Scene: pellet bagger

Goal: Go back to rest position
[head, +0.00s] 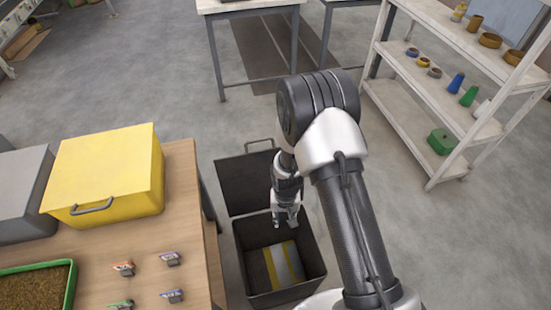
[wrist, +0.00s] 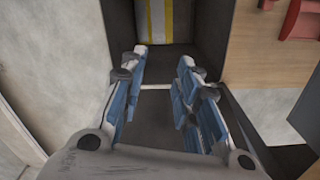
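A grey bag with yellow stripes (head: 284,265) lies inside the bin, below and apart from the fingers. It shows in the wrist view as a striped strip (wrist: 157,20) at the top edge. The bin's lid (head: 245,185) stands open at the far side.
A white shelf (head: 440,90) stands at right. A white-topped table (head: 250,5) is at the back. Open floor lies between.

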